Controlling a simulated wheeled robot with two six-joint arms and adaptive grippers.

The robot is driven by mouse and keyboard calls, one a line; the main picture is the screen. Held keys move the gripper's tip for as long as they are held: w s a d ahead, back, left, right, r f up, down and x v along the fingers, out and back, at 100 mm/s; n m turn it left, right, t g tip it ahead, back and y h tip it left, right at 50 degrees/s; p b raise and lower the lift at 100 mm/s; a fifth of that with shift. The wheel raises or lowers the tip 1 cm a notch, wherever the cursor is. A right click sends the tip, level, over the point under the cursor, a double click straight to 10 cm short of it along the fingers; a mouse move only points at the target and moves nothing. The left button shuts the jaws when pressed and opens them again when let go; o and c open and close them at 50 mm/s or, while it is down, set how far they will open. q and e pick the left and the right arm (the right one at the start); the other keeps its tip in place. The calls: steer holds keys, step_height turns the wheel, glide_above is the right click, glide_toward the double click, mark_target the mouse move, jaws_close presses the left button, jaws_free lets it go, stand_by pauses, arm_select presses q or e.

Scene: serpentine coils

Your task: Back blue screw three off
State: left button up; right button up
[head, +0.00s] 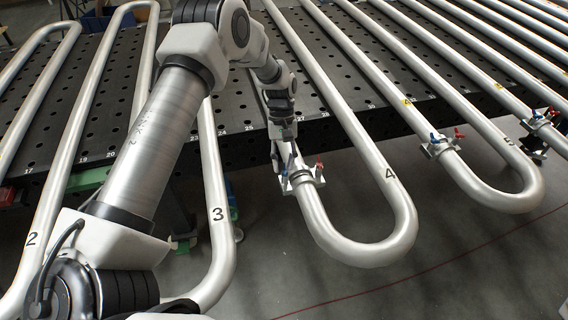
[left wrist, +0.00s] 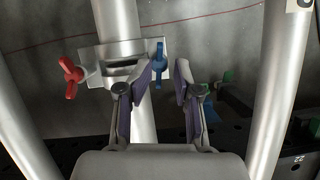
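A grey clamp (head: 302,181) sits around the tube by the coil marked 4 (head: 390,173). It also shows in the left wrist view (left wrist: 92,54), with a red wing screw (left wrist: 71,77) on its left and a blue wing screw (left wrist: 159,62) on its right. My left gripper (left wrist: 166,72) is open, with its two fingers on either side of the blue screw. The left finger looks close to the screw; I cannot tell if it touches. In the head view my left gripper (head: 281,160) partly hides the blue screw. My right gripper is not in view.
Similar clamps with red and blue screws sit on the coil marked 5 (head: 440,147) and further right (head: 540,121). The coil marked 3 (head: 217,240) runs left of my gripper. A perforated dark table (head: 335,118) lies behind. Grey floor is open in front.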

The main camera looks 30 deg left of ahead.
arm_select(q)
steer(key=v, duration=1.1)
steer(key=shift+r, duration=0.25)
steer(key=shift+s, duration=0.1)
